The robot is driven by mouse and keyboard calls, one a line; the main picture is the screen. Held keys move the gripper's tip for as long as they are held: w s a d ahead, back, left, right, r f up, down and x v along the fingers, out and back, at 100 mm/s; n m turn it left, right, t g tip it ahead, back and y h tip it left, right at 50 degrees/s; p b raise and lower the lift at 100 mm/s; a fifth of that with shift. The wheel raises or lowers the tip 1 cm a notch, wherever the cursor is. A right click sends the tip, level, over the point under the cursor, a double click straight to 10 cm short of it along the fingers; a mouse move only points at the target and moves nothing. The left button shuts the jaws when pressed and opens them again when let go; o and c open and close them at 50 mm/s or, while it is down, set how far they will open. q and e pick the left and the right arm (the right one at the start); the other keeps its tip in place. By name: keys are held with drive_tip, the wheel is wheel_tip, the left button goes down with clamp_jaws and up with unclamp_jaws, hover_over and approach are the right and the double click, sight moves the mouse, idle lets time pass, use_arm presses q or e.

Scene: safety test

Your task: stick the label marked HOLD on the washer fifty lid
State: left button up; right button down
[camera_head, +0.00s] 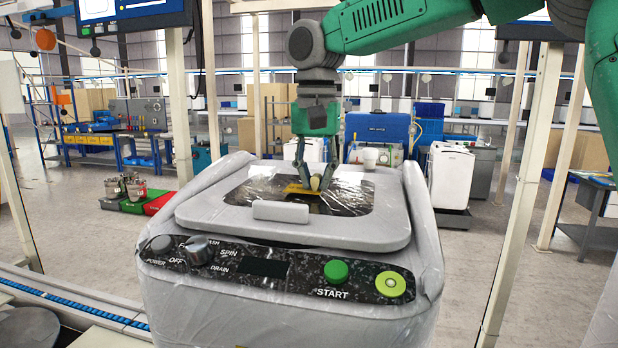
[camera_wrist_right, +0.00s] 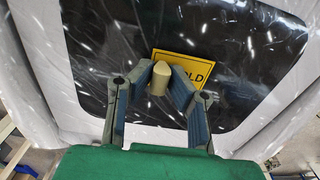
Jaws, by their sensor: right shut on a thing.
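The washer (camera_head: 290,290) stands in front of me with its grey-framed lid (camera_head: 200,212) closed. The lid has a dark window (camera_head: 345,198), which also fills much of the right wrist view (camera_wrist_right: 100,60). My right gripper (camera_head: 314,182) points down over the window, its fingers shut on a small beige tab (camera_wrist_right: 160,78). The yellow HOLD label (camera_wrist_right: 202,72) is right by the tab and lies along the window; the fingers and tab hide its first letter. I cannot tell whether its whole underside touches the glass. My left gripper is not in view.
The control panel (camera_head: 262,268) has dials, a green START button (camera_head: 336,271) and a yellow-green button (camera_head: 390,284). A lid handle (camera_head: 281,211) sticks up at the front. Pale posts (camera_head: 180,90) stand on both sides. A conveyor edge (camera_head: 75,308) runs at lower left.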

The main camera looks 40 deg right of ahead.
drive_tip(key=shift+d+f, duration=0.25)
drive_tip(key=shift+d, duration=0.6)
drive_tip(key=shift+a+r, duration=0.2)
drive_tip(key=shift+a, duration=1.45)
drive_tip(key=shift+d+f, duration=0.4)
drive_tip(key=shift+d, duration=0.4)
drive_tip(key=shift+a+r, duration=0.15)
drive_tip(key=shift+a, duration=0.5)
drive_tip(key=shift+d, duration=0.2)
drive_tip(key=shift+d, duration=0.3)
drive_tip(key=shift+a+f, duration=0.2)
drive_tip(key=shift+a, duration=0.05)
